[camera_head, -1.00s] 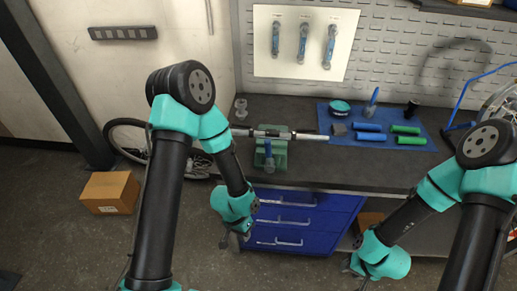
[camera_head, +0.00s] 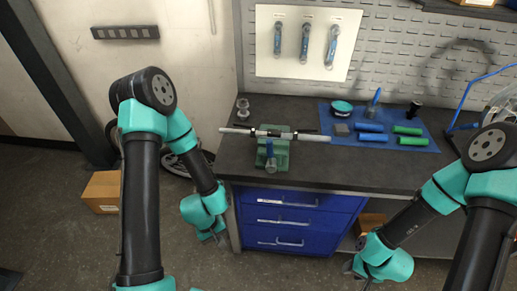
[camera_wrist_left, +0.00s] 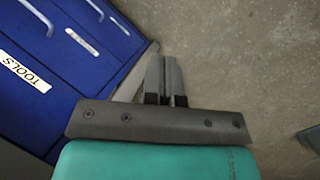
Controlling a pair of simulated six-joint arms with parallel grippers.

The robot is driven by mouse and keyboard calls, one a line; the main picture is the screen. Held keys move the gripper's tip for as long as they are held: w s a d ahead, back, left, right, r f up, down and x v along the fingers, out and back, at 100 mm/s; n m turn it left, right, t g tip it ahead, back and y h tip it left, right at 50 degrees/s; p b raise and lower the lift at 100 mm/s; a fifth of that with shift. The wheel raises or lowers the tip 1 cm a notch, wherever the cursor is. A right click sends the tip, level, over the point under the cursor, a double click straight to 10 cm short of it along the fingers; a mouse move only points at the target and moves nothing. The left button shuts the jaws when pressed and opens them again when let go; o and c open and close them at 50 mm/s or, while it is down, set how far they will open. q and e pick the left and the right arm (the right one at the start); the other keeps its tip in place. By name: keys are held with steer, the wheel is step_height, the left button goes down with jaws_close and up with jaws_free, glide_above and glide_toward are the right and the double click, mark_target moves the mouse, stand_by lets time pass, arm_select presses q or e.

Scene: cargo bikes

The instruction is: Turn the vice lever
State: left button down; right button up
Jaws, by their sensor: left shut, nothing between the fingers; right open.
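The green vice (camera_head: 280,152) stands at the front edge of the dark workbench. A silver bar (camera_head: 315,138) lies across the vice's top. My left gripper (camera_head: 222,240) is below and left of the vice, in front of the bench and apart from it. In the left wrist view its fingers (camera_wrist_left: 166,75) are together and empty, over the floor beside the drawers. My right gripper (camera_head: 352,270) is low in front of the bench, right of the drawers, open and touching nothing visible.
The blue drawer cabinet (camera_head: 295,198) is under the bench. A blue mat (camera_head: 380,149) at the bench's right carries blue and green grips and a tub. Small metal parts (camera_head: 242,107) stand at the bench's left end. A cardboard box (camera_head: 103,190) is on the floor.

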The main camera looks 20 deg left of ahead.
mark_target(270, 156)
arm_select(q)
steer(key=w+a+r+n+t+h, duration=0.1)
steer(key=w+r+n+h, duration=0.3)
steer(key=r+n, duration=0.5)
steer(key=w+a+r+n+t+h, duration=0.1)
steer(key=w+r+n+t+h, duration=0.3)
steer(key=r+n, duration=0.6)
steer(key=w+a+r+n+t+h, duration=0.1)
steer(key=w+r+n+t+h, duration=0.2)
steer(key=r+n, duration=0.6)
steer(key=w+n+h, duration=0.2)
steer(key=w+n, duration=0.1)
steer(key=n, duration=0.1)
steer(key=shift+a+r+h, duration=0.3)
steer(key=shift+a+r, duration=0.05)
steer(key=x, duration=1.4)
